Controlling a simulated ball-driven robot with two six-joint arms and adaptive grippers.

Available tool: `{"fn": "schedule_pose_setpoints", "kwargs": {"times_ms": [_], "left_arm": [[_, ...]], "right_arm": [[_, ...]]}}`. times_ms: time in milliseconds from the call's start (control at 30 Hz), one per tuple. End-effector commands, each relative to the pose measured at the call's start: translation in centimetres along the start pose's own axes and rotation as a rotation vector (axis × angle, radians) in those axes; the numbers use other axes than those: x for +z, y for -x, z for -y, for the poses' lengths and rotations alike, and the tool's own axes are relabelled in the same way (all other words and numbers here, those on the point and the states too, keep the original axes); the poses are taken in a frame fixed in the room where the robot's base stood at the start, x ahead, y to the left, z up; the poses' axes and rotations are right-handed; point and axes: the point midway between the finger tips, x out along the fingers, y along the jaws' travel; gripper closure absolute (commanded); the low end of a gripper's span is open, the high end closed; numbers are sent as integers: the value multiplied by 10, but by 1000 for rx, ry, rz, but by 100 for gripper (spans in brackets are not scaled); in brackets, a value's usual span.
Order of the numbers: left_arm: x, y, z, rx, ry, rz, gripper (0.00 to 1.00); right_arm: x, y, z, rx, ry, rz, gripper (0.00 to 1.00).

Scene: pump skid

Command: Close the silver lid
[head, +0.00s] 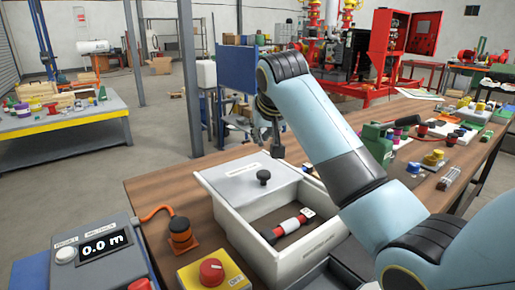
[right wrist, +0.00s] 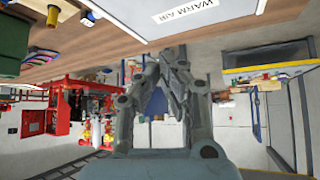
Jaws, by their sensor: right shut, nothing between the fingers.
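The silver lid (head: 245,181) is a flat grey panel with a black knob (head: 263,177) and a small label. It covers the far part of a white box (head: 232,222) on the wooden bench; the near part is open. A red, white and black piece (head: 290,225) lies inside the opening. My right gripper (head: 277,151) points down at the far edge of the box, beyond the knob and apart from it. Its fingers (right wrist: 172,62) are together and empty in the right wrist view. Whether it touches the box is unclear. My left gripper is out of view.
An orange cable gland (head: 181,234), a yellow box with a red knob (head: 211,272) and a display reading 0.0 m (head: 103,246) stand left of the box. Tools and fittings crowd the bench at right. Bare wood (head: 165,190) lies left of the lid.

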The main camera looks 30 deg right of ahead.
Motion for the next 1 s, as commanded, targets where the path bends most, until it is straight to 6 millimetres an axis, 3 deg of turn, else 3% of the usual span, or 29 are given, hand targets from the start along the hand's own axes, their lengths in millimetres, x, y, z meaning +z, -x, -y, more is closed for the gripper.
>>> {"fn": "schedule_pose_setpoints", "kwargs": {"times_ms": [167, 333, 467, 633, 800, 1000], "left_arm": [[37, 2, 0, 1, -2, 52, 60], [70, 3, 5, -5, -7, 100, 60], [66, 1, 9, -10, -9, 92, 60], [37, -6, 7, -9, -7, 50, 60], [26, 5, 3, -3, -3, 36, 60], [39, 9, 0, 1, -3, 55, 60]], "right_arm": [[2, -16, 1, 0, 1, 5, 100], [2, -49, 1, 0, 1, 7, 100], [2, -75, 1, 0, 0, 5, 100], [2, -104, 1, -1, 0, 4, 100], [21, -86, 1, -1, 1, 3, 100], [33, -79, 1, -1, 1, 2, 100]]}}
